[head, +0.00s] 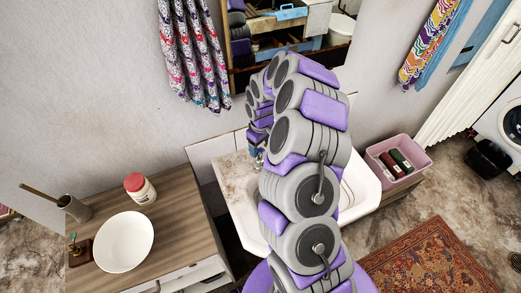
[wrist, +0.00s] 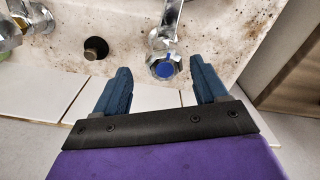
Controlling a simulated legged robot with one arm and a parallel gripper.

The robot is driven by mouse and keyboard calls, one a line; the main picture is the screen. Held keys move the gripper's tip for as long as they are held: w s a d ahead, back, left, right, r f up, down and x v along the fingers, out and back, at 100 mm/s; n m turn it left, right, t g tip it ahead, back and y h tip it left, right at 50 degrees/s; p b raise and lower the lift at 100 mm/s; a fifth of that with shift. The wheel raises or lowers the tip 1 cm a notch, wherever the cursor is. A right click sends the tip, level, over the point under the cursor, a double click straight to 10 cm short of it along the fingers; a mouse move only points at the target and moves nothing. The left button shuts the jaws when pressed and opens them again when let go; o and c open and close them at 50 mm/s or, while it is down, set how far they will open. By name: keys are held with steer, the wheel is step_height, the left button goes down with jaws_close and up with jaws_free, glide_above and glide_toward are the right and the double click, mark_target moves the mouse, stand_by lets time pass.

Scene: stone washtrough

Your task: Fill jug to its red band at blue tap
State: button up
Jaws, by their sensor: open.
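In the wrist view, a chrome tap with a blue-capped knob (wrist: 165,68) stands on the stained basin edge. My gripper (wrist: 161,72) is open, with its two blue fingers spread apart to either side of the knob. Nothing else shows between the fingers, and I cannot tell whether they touch the knob. In the head view, the stone washtrough (head: 237,180) is largely hidden behind my arm. I cannot make out a jug with a red band in either view.
A second chrome tap (wrist: 12,32) and a dark round stub (wrist: 95,48) are left of the blue knob. A wooden cabinet (head: 175,195) holds a white bowl (head: 124,241) and a red-lidded jar (head: 140,188). A pink bin (head: 402,180) stands right of the trough.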

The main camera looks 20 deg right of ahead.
steer(key=shift+a+f, duration=0.35)
steer(key=shift+f, duration=0.25)
steer(key=shift+a+f, duration=0.35)
steer(key=shift+f, duration=0.2)
steer(key=shift+d, duration=0.5)
steer(key=shift+d+f, duration=0.1)
steer(key=shift+d, duration=0.1)
steer(key=shift+c, duration=1)
steer(key=shift+a, duration=0.45)
steer(key=c, duration=0.6)
steer(key=shift+d, duration=0.1)
steer(key=shift+c, duration=1.3)
steer(key=shift+n, duration=1.6)
